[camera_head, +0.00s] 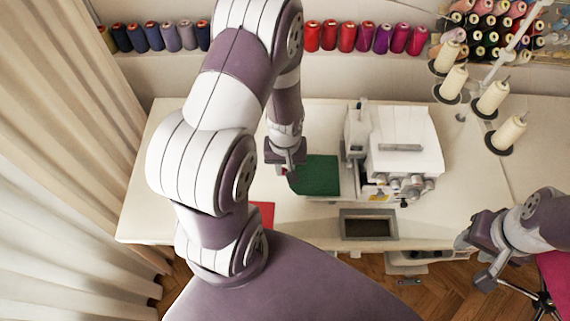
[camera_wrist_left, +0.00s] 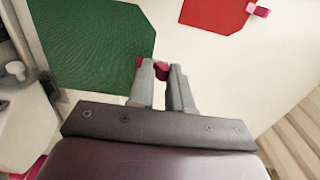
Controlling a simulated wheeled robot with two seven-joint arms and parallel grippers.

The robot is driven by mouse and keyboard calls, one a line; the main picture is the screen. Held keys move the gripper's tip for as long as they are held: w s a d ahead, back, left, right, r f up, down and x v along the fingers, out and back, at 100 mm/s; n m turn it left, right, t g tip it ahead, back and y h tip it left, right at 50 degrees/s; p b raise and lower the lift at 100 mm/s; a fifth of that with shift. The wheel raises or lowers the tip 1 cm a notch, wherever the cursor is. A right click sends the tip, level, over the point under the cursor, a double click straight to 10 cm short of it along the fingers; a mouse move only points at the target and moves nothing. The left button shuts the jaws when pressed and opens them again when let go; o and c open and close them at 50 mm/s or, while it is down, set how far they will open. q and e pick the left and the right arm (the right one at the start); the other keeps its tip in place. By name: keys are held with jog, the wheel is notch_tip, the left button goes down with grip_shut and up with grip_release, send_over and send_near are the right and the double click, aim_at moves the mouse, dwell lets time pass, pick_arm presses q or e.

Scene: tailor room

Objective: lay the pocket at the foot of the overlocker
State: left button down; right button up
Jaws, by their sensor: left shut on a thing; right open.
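The green pocket (camera_head: 316,175) lies flat, or nearly so, at the left foot of the white overlocker (camera_head: 405,150) in the head view. It fills the upper left of the left wrist view (camera_wrist_left: 90,42). My left gripper (camera_head: 285,167) is at the pocket's left edge. In the left wrist view its fingers (camera_wrist_left: 162,72) are shut on a small dark red tab at the pocket's corner. I cannot tell whether the pocket touches the table all over. My right gripper (camera_head: 474,262) is open and empty at the table's front right, away from the pocket.
A red cloth piece (camera_wrist_left: 215,12) with a pink tab lies apart on the table; my left arm mostly hides it in the head view (camera_head: 264,213). A grey-framed dark panel (camera_head: 369,225) is at the table's front. Thread cones (camera_head: 493,97) stand right of the overlocker.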

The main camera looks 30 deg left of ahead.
aim_at(302, 174)
pick_arm(q)
notch_tip(302, 174, down, 3)
jog(key=shift+r+b, duration=0.2)
jog(key=shift+b, duration=0.65)
jog(key=shift+w+d+r, duration=0.1)
jog(key=shift+d+r, duration=0.1)
jog(key=shift+w+d, duration=0.1)
jog(key=shift+d, duration=0.25)
jog(key=shift+w+d, duration=0.75)
jog(key=shift+d, duration=0.35)
jog(key=shift+w+d+b, duration=0.1)
jog(key=shift+b, duration=0.2)
jog(key=shift+d, duration=0.1)
jog(key=shift+f, duration=0.2)
